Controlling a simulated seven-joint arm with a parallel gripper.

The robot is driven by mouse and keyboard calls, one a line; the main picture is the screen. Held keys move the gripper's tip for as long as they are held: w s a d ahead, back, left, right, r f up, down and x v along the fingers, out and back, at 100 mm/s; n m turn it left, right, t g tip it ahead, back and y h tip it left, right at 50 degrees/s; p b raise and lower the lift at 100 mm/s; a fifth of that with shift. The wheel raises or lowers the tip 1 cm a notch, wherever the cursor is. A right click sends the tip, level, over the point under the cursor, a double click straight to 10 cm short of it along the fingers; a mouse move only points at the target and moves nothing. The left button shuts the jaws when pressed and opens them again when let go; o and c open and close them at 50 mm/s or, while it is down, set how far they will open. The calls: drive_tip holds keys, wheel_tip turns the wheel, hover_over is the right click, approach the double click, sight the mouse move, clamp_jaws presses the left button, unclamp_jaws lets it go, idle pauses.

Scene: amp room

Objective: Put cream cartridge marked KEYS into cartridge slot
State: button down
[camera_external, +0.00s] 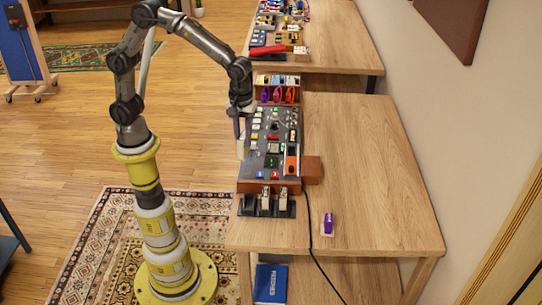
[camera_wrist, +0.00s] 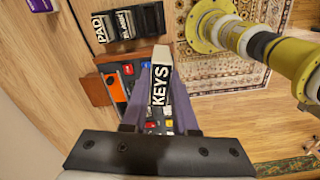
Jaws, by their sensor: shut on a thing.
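The cream cartridge marked KEYS (camera_wrist: 160,84) is held between the fingers of my gripper (camera_wrist: 158,100), its label facing the wrist camera. In the external view my gripper (camera_external: 243,136) is at the left edge of the console (camera_external: 258,148), pointing down. The cartridge also shows there as a pale block (camera_external: 241,150) below the fingers, beside or over the console's left edge; I cannot tell if it touches. An orange-faced module (camera_external: 291,160) is on the console's right side and shows in the wrist view (camera_wrist: 117,87). I cannot clearly make out the cartridge slot.
A black rack (camera_external: 248,206) at the console's near end holds cartridges, with labels reading PAD (camera_wrist: 100,29) and another word. A purple-and-white item (camera_external: 328,224) lies on the table. A cable runs from the console. The table's right side (camera_external: 370,180) is clear.

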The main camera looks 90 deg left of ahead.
drive_tip(key=w+a+f+n, duration=0.2)
drive_tip(key=w+a+f, duration=0.2)
drive_tip(key=w+a, duration=1.1)
drive_tip(key=a+f, duration=0.4)
drive_tip(key=f, duration=0.3)
drive_tip(key=shift+s+f+n, duration=0.15)
drive_tip(key=shift+n, duration=0.15)
drive_tip(key=shift+a+f, duration=0.1)
drive_tip(key=shift+f, duration=1.85)
idle(1.6)
drive_tip(key=c, duration=0.6)
unclamp_jaws()
drive_tip(key=shift+o, duration=0.2)
